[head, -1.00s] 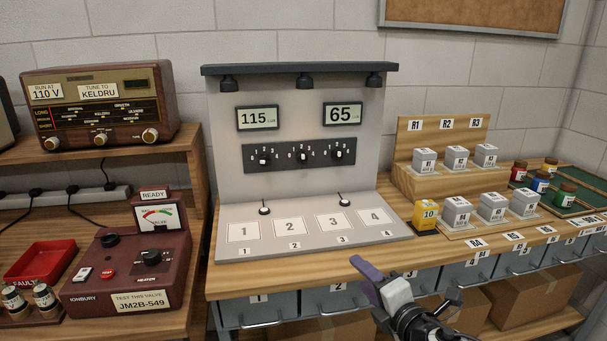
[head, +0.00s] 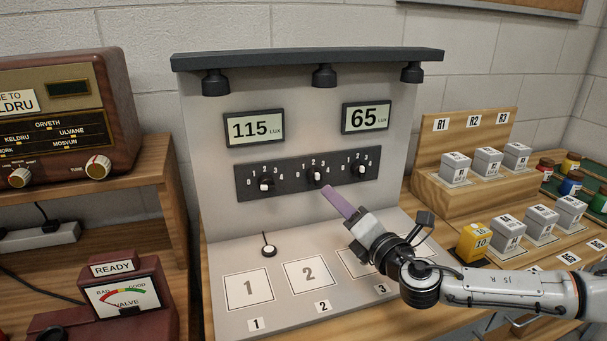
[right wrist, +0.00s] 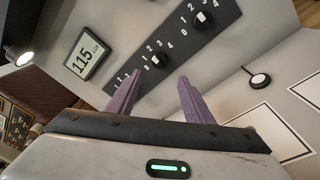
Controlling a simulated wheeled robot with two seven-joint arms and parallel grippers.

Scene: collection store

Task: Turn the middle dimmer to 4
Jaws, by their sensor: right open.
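The middle dimmer (head: 316,176) is a black knob with a white mark on the dark panel (head: 352,172), with a scale from 0 to 4 around it. I cannot tell surely which number its mark points to. My right gripper (head: 329,194) is just in front of and slightly below this knob, apart from it. In the right wrist view the purple fingers (right wrist: 160,80) are spread and empty, with the middle dimmer (right wrist: 156,61) beyond the gap between them. The left dimmer (head: 266,184) and right dimmer (head: 358,168) flank it. My left gripper is out of view.
Two displays read 115 (head: 254,128) and 65 (head: 366,116) lux. A yellow block (head: 473,242) and several grey blocks stand at right. Lamps hang above.

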